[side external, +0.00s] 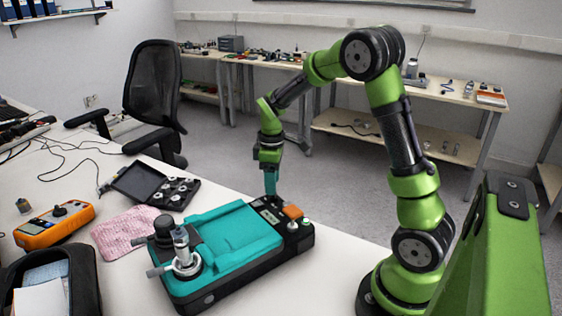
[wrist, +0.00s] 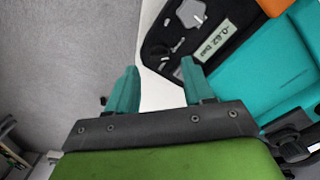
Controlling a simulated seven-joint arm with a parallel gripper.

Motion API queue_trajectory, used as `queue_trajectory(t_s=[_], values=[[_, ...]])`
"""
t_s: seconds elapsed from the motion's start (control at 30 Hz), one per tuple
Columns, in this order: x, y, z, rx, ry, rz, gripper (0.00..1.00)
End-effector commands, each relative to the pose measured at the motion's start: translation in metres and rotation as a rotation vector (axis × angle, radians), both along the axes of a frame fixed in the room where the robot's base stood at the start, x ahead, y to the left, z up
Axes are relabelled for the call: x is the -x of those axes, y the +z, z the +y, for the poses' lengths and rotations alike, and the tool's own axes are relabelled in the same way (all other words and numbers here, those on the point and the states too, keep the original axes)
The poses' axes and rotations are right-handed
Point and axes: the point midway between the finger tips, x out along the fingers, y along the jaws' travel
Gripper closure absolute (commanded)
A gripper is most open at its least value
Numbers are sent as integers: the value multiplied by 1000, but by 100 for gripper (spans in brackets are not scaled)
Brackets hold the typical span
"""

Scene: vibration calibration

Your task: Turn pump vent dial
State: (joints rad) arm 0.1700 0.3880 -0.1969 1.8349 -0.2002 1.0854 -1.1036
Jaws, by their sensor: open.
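The teal and black pump unit (side external: 235,230) lies on the white table, its control panel at the far right end. In the wrist view the black panel (wrist: 236,58) carries a display (wrist: 217,40) that reads about -0.62 bar upside down. A grey dial (wrist: 192,14) sits beside the display, and a small dark knob or lever (wrist: 163,49) is nearer the fingers. I cannot tell which is the vent dial. My gripper (wrist: 158,66) is open and empty, its teal fingers apart at the panel's edge. In the side view my gripper (side external: 270,192) points down over the panel's far edge; contact is unclear.
A black parts tray (side external: 155,186), pink cloth (side external: 122,230) and orange meter (side external: 55,224) lie to the left.

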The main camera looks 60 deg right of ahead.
Motion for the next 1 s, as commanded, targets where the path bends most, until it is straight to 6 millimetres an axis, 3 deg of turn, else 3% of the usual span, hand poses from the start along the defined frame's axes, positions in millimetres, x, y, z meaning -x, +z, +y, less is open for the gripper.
queue_trajectory(t_s=[0.1,0.23,0.6,0.93,1.0], values=[[1,-19,0,-1,-1,3,48],[1,-31,0,0,-1,2,48],[0,-35,0,0,-1,0,48],[0,-35,0,0,-1,0,99],[0,-35,0,1,-1,0,100]])
